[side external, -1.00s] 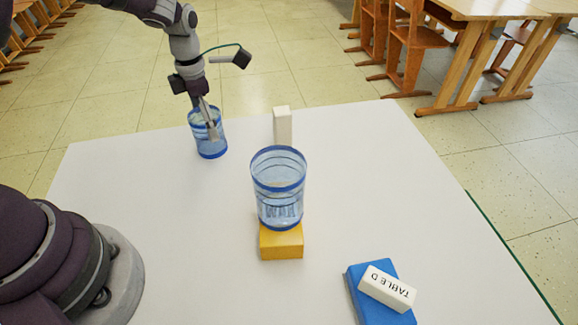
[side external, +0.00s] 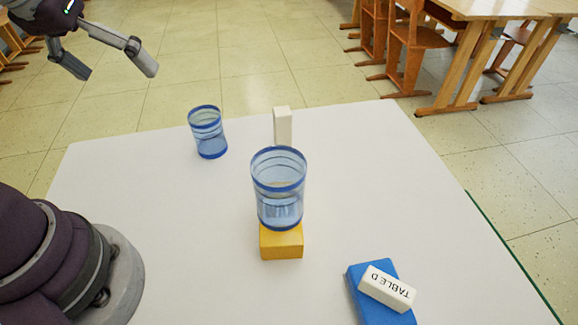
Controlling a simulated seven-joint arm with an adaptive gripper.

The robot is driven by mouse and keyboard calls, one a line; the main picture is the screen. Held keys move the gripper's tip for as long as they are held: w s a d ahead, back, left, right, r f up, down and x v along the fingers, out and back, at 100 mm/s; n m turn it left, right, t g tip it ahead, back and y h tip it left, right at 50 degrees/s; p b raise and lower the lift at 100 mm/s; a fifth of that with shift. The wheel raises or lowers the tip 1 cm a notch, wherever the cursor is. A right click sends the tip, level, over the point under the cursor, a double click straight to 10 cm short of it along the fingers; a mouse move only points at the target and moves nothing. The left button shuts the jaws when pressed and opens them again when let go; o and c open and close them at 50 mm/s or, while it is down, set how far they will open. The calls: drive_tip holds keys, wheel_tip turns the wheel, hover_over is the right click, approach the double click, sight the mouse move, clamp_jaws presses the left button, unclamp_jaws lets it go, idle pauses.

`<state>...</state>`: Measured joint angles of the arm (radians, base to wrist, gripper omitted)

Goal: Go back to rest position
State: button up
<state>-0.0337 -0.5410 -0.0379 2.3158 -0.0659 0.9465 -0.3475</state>
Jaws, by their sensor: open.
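My gripper (side external: 112,72) is at the upper left of the side external view, raised and away from the objects. Its two fingers are spread wide with nothing between them. A clear blue-rimmed cup (side external: 208,132) stands upright near the far left edge of the white table (side external: 160,215). A second, larger-looking blue-rimmed cup (side external: 278,190) stands upright on a yellow block (side external: 282,243) near the middle of the table.
A white block (side external: 282,126) stands upright behind the middle cup. Wooden chairs (side external: 400,45) and tables stand on the floor beyond.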

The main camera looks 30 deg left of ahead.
drive_tip(key=m, duration=0.1)
drive_tip(key=s+m, duration=0.1)
drive_tip(key=m, duration=0.1)
drive_tip(key=s+d+f+m, duration=0.1)
drive_tip(key=shift+s+m+t+h, duration=0.1)
drive_tip(key=shift+m+t+h, duration=0.2)
drive_tip(key=shift+t, duration=0.1)
idle(0.8)
